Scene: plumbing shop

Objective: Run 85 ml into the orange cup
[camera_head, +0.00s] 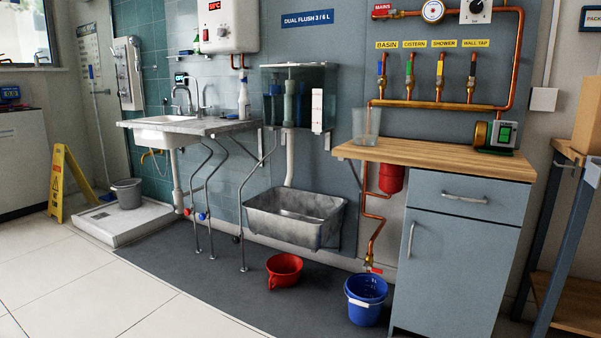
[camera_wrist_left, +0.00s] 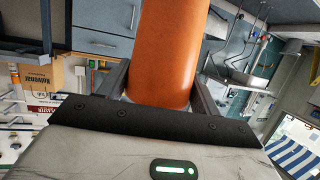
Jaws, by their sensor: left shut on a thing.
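The orange cup (camera_wrist_left: 168,45) fills the upper middle of the left wrist view. My left gripper (camera_wrist_left: 160,90) is shut on it, with one dark finger on each side. The cup's rim and inside are hidden there. Neither the cup nor either gripper shows in the head view. In the head view a basin tap (camera_head: 182,98) stands over the white basin (camera_head: 166,138). I cannot see running water.
A clear beaker (camera_head: 366,127) stands on the worktop's left end. A red bucket (camera_head: 284,270) and a blue bucket (camera_head: 366,300) stand on the floor. A metal trough (camera_head: 294,216) is below the cistern (camera_head: 298,95). A yellow floor sign (camera_head: 66,182) stands at left. The front floor is clear.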

